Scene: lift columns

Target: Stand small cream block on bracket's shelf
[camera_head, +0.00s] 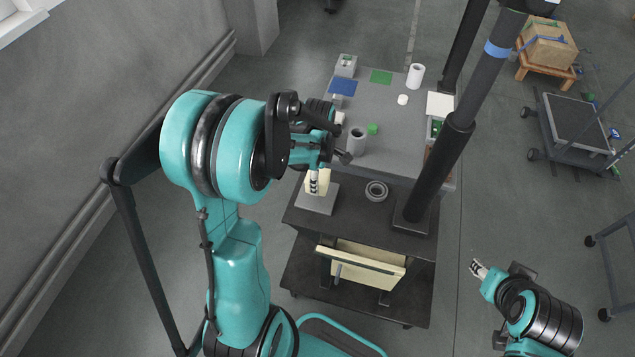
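A small cream block (324,178) shows at the fingers of my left gripper (314,183), above a grey stepped piece (317,203) that looks like the bracket, on the dark cart top. The gripper points down and its fingers overlap the block in the picture. The fingers and arm hide part of the block, so I cannot tell whether they grip it or whether it touches the shelf. My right gripper (479,268) is at the lower right, away from the cart, with no object visible at it; its finger gap is too small to judge.
A dark ring (376,191) lies right of the bracket. A dark column (435,170) rises from the cart top (350,222). Behind is a grey table (385,112) with a grey cylinder (357,141), a white cylinder (415,76) and a blue patch (342,86).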

